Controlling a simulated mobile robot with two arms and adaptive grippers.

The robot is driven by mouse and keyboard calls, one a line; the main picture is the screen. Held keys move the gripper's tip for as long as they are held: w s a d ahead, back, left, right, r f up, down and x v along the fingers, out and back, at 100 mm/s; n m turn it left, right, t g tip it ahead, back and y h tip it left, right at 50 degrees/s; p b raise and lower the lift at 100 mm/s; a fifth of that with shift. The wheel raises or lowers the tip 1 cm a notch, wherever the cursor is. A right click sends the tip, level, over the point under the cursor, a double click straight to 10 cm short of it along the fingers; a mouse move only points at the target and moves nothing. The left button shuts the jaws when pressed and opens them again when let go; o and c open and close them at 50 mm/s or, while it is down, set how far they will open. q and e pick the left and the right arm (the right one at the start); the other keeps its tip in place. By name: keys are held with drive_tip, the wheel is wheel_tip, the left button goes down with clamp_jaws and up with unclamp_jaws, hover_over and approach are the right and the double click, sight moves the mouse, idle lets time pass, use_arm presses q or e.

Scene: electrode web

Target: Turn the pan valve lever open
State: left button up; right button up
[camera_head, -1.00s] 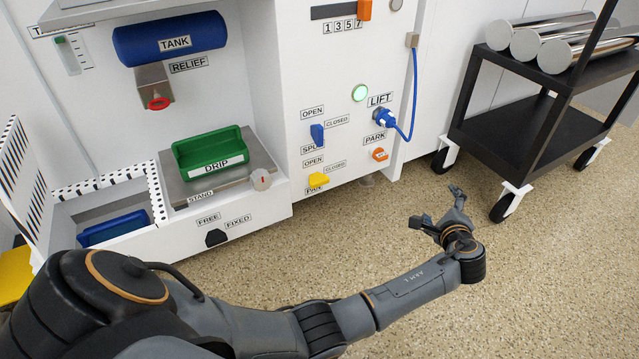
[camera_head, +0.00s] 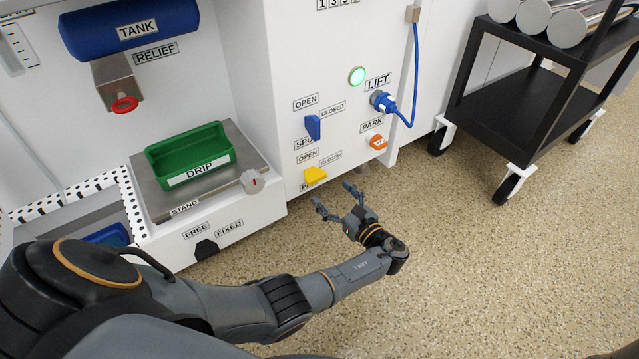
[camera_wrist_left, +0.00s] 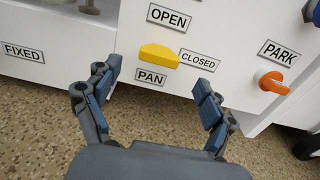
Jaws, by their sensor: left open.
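The yellow pan valve lever (camera_head: 315,176) is on the white machine front, below its OPEN label and left of its CLOSED label. In the left wrist view the lever (camera_wrist_left: 159,56) lies roughly sideways, its narrower end toward the CLOSED label (camera_wrist_left: 199,60), with the PAN label (camera_wrist_left: 151,77) beneath. My left gripper (camera_head: 334,194) is open and empty, in front of and slightly below the lever in the head view. In the left wrist view its fingers (camera_wrist_left: 156,88) are spread, with the lever beyond and between them, apart from both. My right gripper is not in view.
A blue spool lever (camera_head: 313,127) is just above the yellow one. An orange park knob (camera_head: 378,142) and a blue lift plug (camera_head: 384,102) with cable are to the right. A green drip tray (camera_head: 190,152) stands left. A black cart (camera_head: 520,115) stands right; the floor between is clear.

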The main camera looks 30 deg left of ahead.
sight(318, 179)
use_arm(q)
drive_tip(key=b+x, duration=0.1)
drive_tip(key=x, duration=0.4)
drive_tip(key=shift+f+b, duration=0.15)
drive_tip(key=shift+b, duration=0.2)
drive_tip(key=shift+w+a+r, duration=0.2)
drive_tip(key=shift+w+a, duration=0.1)
drive_tip(key=shift+a, duration=0.35)
drive_tip(key=shift+c, duration=0.2)
drive_tip(key=c, duration=1.1)
